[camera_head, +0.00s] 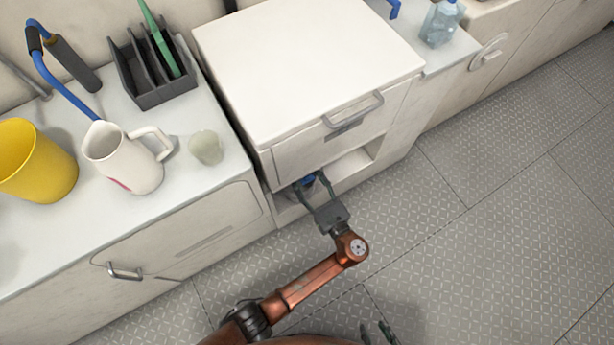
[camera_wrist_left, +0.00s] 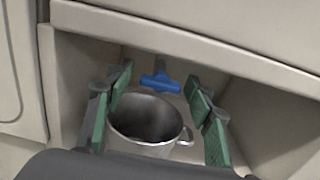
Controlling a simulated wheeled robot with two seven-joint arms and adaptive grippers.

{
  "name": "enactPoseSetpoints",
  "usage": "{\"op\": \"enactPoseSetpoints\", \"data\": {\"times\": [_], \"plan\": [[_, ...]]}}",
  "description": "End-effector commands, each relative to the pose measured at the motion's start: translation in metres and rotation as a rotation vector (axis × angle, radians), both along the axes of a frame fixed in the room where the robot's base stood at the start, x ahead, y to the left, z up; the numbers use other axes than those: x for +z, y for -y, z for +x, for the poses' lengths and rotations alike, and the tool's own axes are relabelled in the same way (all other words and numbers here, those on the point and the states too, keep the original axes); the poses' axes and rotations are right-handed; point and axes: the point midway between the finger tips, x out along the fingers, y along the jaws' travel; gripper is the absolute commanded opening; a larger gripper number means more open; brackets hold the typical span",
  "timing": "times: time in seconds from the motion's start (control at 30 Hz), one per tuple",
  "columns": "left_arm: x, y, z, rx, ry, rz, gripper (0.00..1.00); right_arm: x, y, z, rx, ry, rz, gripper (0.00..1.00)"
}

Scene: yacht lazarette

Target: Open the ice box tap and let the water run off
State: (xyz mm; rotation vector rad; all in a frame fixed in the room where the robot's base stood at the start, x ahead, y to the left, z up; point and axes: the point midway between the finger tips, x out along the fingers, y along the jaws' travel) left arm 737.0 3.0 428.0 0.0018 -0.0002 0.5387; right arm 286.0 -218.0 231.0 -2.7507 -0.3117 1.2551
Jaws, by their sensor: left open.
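The ice box (camera_head: 305,65) is a white cabinet with a closed lid and a front handle. In its low front recess is a blue tap (camera_wrist_left: 160,82), T-shaped, its bar crosswise in the left wrist view. A metal cup (camera_wrist_left: 148,122) with a side handle stands in front of and below the tap. No running water shows. My left gripper (camera_head: 311,181) reaches into the recess, open; in the left wrist view its green-padded fingers stand either side of the cup and tap. My right gripper (camera_head: 378,333) is at the bottom edge of the head view, its fingertips apart, away from the ice box.
On the left counter stand a white jug (camera_head: 118,160), a yellow bucket (camera_head: 35,165), a pale cup (camera_head: 206,148) and a grey rack (camera_head: 150,75). A clear bottle (camera_head: 441,22) stands right of the ice box. The recess walls are close around my left gripper. The patterned floor (camera_head: 500,220) is clear.

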Motion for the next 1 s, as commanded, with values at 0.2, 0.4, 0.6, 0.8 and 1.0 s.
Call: {"op": "enactPoseSetpoints", "data": {"times": [0.2, 0.4, 0.6, 0.8, 1.0], "plan": [[0.0005, -0.0005, 0.0004, 0.000, 0.001, -0.001, 0.49, 0.0003, -0.0001, 0.0000, 0.001, 0.001, 0.000, 0.40], [0.0001, -0.0006, 0.0002, 0.001, 0.000, 0.000, 0.35, 0.0003, -0.0001, 0.0001, 0.001, 0.001, 0.000, 0.40], [-0.0001, -0.0006, 0.0001, 0.001, -0.001, -0.001, 0.22, 0.0004, -0.0001, 0.0004, 0.000, 0.002, 0.000, 0.40], [-0.0002, -0.0007, -0.0001, 0.001, -0.001, -0.001, 0.08, 0.0005, -0.0001, 0.0007, 0.000, 0.002, 0.000, 0.40], [0.0002, -0.0004, 0.0000, 0.001, 0.020, -0.035, 0.07, 0.0010, -0.0001, 0.0002, 0.002, -0.002, 0.000, 0.40]]}}
